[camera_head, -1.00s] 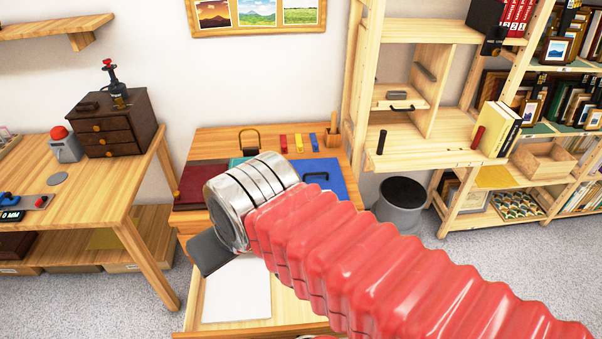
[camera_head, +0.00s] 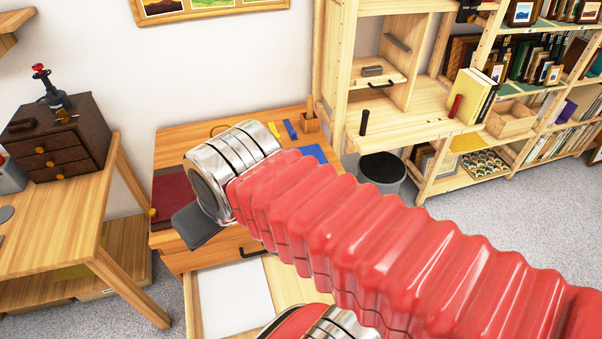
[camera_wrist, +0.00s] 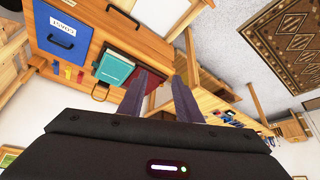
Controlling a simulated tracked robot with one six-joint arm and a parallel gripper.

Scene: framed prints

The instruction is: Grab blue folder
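The blue folder (camera_wrist: 62,32) lies flat on the wooden desk, with a white label and a dark handle in the wrist view. In the head view only a small blue corner (camera_head: 316,152) shows past my red arm, which hides the rest. My gripper (camera_wrist: 161,88) is open, its two dark fingers apart with nothing between them. In the wrist view the folder is up and left of the fingers, clear of them. In the head view the fingertips cannot be made out.
A teal book (camera_wrist: 114,68) and a dark red one (camera_head: 174,194) lie on the same desk (camera_head: 178,138). A padlock (camera_wrist: 99,92) stands at its back. An open drawer below holds a white sheet (camera_head: 234,299). A shelf unit (camera_head: 420,140) and a bin (camera_head: 382,172) stand right.

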